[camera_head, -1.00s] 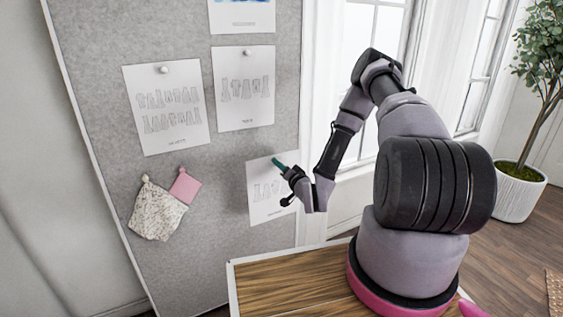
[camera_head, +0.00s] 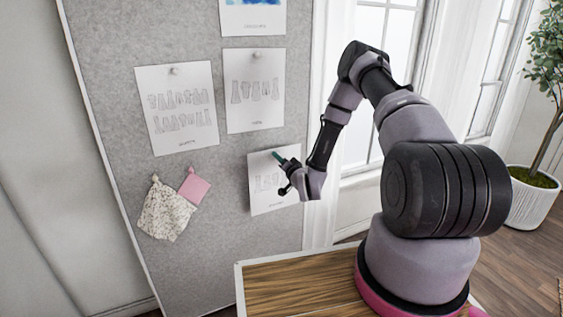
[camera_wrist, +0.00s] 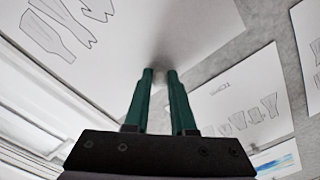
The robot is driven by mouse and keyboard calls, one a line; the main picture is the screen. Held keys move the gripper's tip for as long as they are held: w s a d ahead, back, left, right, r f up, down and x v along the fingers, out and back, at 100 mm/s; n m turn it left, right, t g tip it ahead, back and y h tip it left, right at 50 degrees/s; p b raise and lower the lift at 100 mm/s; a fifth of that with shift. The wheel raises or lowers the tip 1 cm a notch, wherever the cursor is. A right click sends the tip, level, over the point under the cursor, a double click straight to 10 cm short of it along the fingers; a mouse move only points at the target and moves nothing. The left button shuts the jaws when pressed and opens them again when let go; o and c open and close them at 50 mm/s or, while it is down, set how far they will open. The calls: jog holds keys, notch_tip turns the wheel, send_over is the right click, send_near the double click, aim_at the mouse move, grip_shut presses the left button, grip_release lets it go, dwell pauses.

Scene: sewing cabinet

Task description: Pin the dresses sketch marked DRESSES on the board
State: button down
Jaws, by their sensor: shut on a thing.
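A white sheet with grey clothing outlines (camera_head: 262,193) is at the lower right of the board (camera_head: 225,240), below two other sketches. Its label is too small to read, and my arm covers part of it. My gripper (camera_head: 279,158) is at its upper edge, with green fingers shut on it. In the wrist view, the fingertips (camera_wrist: 160,73) are close together at the edge of the large sheet (camera_wrist: 200,25), with a small pale spot between them. I cannot tell whether the sheet touches the board.
Two pinned sketches (camera_head: 182,143) (camera_head: 255,110) hang up and left, with a blue picture (camera_head: 252,20) above. A patterned cloth (camera_head: 163,213) and a pink swatch (camera_head: 194,187) hang at left. A wooden tabletop (camera_head: 300,280) is below. A window and potted plant (camera_head: 535,190) stand right.

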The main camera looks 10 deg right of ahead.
jog(key=shift+x, duration=2.15)
jog(key=shift+w, duration=0.3)
jog(key=c, duration=0.7)
grip_release()
jog(key=shift+s, duration=0.1)
